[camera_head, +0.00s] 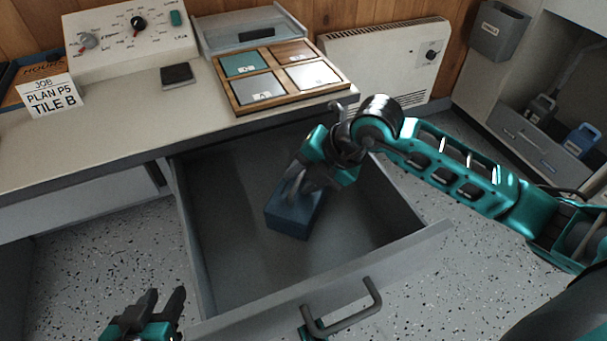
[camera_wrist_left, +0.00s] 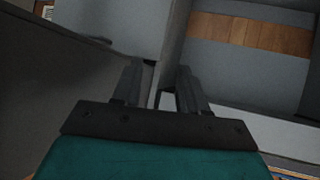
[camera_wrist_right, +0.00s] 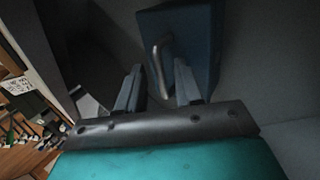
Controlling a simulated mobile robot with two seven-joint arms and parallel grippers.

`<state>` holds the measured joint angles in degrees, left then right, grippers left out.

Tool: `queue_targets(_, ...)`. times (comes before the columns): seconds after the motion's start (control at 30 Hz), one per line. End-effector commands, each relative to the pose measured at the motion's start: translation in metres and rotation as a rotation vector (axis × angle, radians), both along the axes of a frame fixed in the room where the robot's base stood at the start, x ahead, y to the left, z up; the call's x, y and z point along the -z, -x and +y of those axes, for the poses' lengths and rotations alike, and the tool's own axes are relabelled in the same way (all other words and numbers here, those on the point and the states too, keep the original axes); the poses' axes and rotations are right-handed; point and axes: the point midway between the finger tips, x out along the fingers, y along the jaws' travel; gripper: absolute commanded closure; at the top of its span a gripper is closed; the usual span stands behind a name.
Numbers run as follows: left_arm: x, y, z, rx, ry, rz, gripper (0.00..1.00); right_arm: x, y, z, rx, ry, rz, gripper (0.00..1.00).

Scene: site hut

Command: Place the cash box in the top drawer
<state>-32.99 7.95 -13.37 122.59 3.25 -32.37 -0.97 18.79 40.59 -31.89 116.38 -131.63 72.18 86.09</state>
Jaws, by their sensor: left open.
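The blue cash box (camera_head: 291,216) is inside the pulled-out top drawer (camera_head: 235,262) and seems to rest on its floor, slightly turned. My right gripper (camera_head: 296,190) is reaching down into the drawer over the box. In the right wrist view the box (camera_wrist_right: 200,40) lies just beyond the fingers. Its thin metal handle (camera_wrist_right: 160,68) shows between the open fingertips (camera_wrist_right: 159,72), and the fingers look clear of it. My left gripper (camera_head: 164,296) is open and empty, outside the drawer's front left corner.
The drawer front carries a dark bar handle (camera_head: 345,312). The desk top (camera_head: 120,135) above holds a control panel (camera_head: 130,35), a wooden tile tray (camera_head: 235,100), a dark small block (camera_head: 177,75) and a job card (camera_head: 50,95). A heater (camera_head: 385,60) stands behind. Speckled floor (camera_head: 100,240) is clear.

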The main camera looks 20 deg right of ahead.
Motion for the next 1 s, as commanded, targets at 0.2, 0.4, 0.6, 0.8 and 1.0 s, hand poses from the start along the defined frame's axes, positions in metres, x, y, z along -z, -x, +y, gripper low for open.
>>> queue_targets(0.2, 0.000, -0.001, 0.002, -0.003, -0.002, 0.000, 0.57, -0.001, 0.000, 0.000, 0.001, 0.001, -0.001, 0.65)
queue_targets(0.4, -0.007, -0.001, 0.003, -0.007, -0.003, -0.006, 0.57, -0.019, 0.007, -0.009, 0.001, 0.001, -0.001, 0.65)
queue_targets(0.6, -0.015, -0.002, 0.006, -0.012, -0.009, -0.010, 0.57, -0.055, 0.024, -0.026, -0.001, 0.004, -0.002, 0.65)
queue_targets(0.8, -0.015, 0.001, 0.010, -0.016, -0.018, -0.008, 0.57, -0.085, 0.038, -0.041, 0.002, 0.002, -0.001, 0.65)
queue_targets(1.0, -0.013, 0.003, 0.011, -0.017, -0.022, -0.003, 0.57, -0.099, 0.045, -0.048, 0.001, 0.001, 0.000, 0.65)
